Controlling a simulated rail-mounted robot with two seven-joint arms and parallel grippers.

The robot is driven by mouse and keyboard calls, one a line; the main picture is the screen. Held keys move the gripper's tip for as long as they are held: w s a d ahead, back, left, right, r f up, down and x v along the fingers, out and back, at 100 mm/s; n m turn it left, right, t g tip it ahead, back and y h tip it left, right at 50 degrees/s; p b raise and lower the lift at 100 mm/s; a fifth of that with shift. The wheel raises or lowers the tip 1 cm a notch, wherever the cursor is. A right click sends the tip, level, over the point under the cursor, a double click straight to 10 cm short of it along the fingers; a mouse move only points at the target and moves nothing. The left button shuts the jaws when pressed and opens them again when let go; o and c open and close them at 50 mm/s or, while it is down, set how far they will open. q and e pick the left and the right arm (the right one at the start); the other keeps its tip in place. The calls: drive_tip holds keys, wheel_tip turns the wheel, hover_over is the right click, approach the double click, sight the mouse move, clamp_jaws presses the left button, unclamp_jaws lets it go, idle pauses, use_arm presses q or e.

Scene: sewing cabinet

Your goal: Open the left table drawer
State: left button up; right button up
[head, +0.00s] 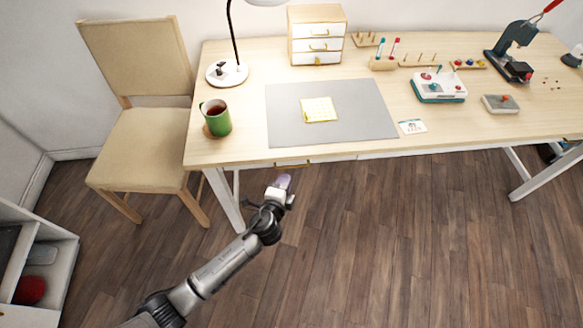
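The left table drawer (325,159) is a narrow pale front under the table's front edge, seen steeply from above. It looks shut, flush under the tabletop. Its brass handle (292,163) shows just below the edge. My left gripper (284,181) is just below and in front of this handle, with a small gap between them in the picture. Its fingertips look pale purple and are too small to tell whether they are open or shut. My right gripper is not in view.
The wooden table (450,128) holds a green mug (216,121) near its front left corner, a grey mat (360,108), a lamp base (227,73) and small tools. A beige chair (140,145) stands left of it. The floor (400,240) before the table is clear.

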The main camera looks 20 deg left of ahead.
use_arm(q)
drive_tip(key=shift+b+x, duration=1.15)
drive_tip(key=shift+x, duration=2.65)
drive_tip(key=shift+f, duration=0.1)
drive_tip(key=shift+c, duration=0.4)
clamp_jaws()
